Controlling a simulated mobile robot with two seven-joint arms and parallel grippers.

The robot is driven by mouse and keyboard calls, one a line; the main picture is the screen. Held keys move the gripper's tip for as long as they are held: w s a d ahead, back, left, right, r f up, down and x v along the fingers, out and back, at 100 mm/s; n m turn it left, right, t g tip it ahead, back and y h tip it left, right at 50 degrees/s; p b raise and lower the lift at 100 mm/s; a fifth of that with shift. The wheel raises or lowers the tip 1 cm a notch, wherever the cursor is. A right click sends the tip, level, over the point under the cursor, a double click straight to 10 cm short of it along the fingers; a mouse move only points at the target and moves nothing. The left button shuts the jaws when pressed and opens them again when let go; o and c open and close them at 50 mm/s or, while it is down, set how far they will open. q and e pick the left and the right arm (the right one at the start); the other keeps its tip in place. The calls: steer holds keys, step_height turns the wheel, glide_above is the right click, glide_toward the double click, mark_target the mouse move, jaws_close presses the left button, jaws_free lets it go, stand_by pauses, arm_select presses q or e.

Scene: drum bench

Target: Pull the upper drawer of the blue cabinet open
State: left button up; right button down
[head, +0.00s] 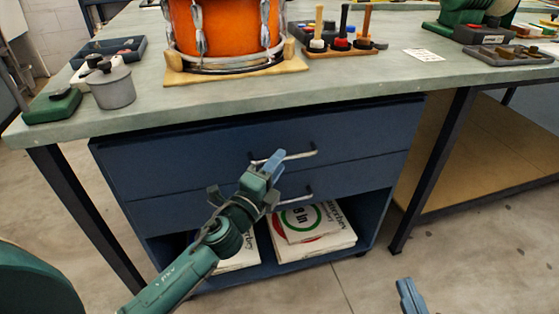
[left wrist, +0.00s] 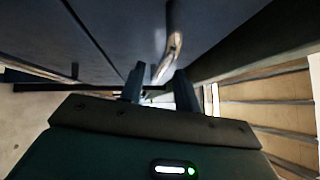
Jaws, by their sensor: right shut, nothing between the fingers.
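The blue cabinet (head: 378,215) stands under the bench top. Its upper drawer (head: 200,155) looks shut, with a silvery bar handle (head: 300,155) on its front. My left gripper (head: 272,166) is in front of this drawer, at the left part of the handle. In the left wrist view the fingers (left wrist: 159,88) stand apart, and the handle (left wrist: 172,45) runs in line with the gap between them. I cannot tell whether either finger touches it. My right gripper (head: 408,294) is shut and empty at the bottom edge, away from the cabinet.
A lower drawer (head: 165,212) with its own handle (head: 300,195) is below. White boxes (head: 310,225) lie on the open shelf under it. The bench top (head: 375,85) carries an orange drum (head: 225,28) and tools. A bench leg (head: 435,165) stands right of the cabinet.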

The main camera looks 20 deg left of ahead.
arm_select(q)
steer(key=shift+x, duration=0.85)
steer(key=shift+s, duration=0.1)
jaws_close()
